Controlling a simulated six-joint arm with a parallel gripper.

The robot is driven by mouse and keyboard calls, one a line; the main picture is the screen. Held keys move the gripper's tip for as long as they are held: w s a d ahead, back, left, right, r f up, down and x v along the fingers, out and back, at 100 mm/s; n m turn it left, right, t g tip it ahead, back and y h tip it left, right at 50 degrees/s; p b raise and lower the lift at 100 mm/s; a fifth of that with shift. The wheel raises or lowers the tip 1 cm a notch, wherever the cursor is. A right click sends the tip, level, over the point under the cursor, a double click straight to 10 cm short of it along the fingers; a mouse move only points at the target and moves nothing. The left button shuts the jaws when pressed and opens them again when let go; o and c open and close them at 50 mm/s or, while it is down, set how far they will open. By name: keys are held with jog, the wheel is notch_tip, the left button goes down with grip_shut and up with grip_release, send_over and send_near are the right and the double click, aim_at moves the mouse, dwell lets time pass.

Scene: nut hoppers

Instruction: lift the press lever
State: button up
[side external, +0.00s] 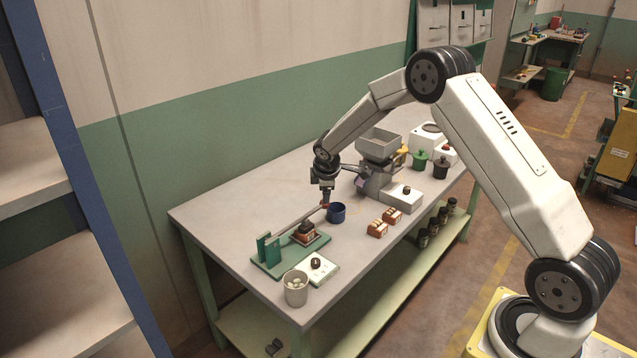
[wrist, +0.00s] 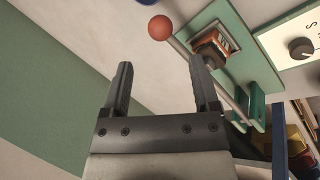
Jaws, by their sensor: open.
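The press stands at the near left of the table, with a green base (side external: 272,262) and green uprights (side external: 268,247). Its long grey lever (side external: 300,220) runs from the uprights up to a red ball knob (side external: 324,204). In the wrist view the knob (wrist: 159,27) is just beyond the fingertips, with the lever (wrist: 207,88) running down to the right. A dark and orange block (wrist: 212,47) sits on the press base. My gripper (side external: 325,196) points down by the knob. In the wrist view my gripper (wrist: 158,65) is open, with nothing between its fingers.
A blue cup (side external: 337,213) stands right beside the knob. A white control box (side external: 317,268) and a grey cup (side external: 296,289) with pale contents are near the front edge. Orange-brown blocks (side external: 377,228) and a grey hopper (side external: 379,143) stand to the right. The table's back left is clear.

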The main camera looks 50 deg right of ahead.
jog(key=shift+x, duration=3.55)
jog(key=shift+c, duration=0.2)
grip_shut()
jog(key=shift+w+r, duration=0.15)
jog(key=shift+r, duration=0.05)
